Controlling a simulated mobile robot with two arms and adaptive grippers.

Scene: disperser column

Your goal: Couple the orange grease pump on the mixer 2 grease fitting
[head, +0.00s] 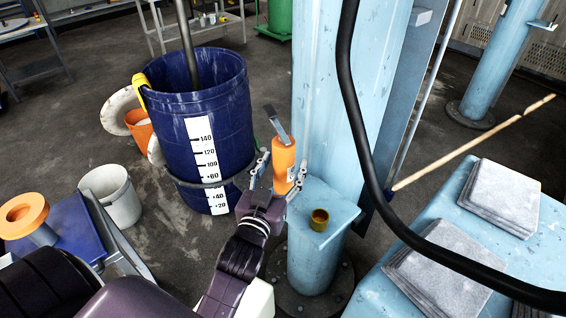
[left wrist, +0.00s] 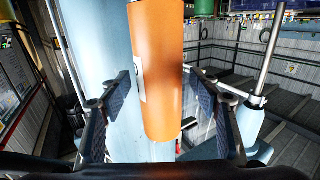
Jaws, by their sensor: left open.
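The orange grease pump (head: 284,163) stands upright in front of the light blue column, with a grey lever angled up from its top. My left gripper (head: 279,172) is open, with one finger on each side of the pump. In the left wrist view the pump (left wrist: 160,75) hangs between the two fingers, with visible gaps on both sides and a pale label on its left side. I cannot pick out the mixer 2 grease fitting with certainty. My right gripper is not in view.
A small brass-coloured cup (head: 319,219) sits on the column's blue bracket (head: 338,212). A blue drum (head: 232,115) with a scale stands left of the pump. A thick black hose (head: 352,110) crosses on the right. Grey slabs (head: 500,196) lie on a blue table.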

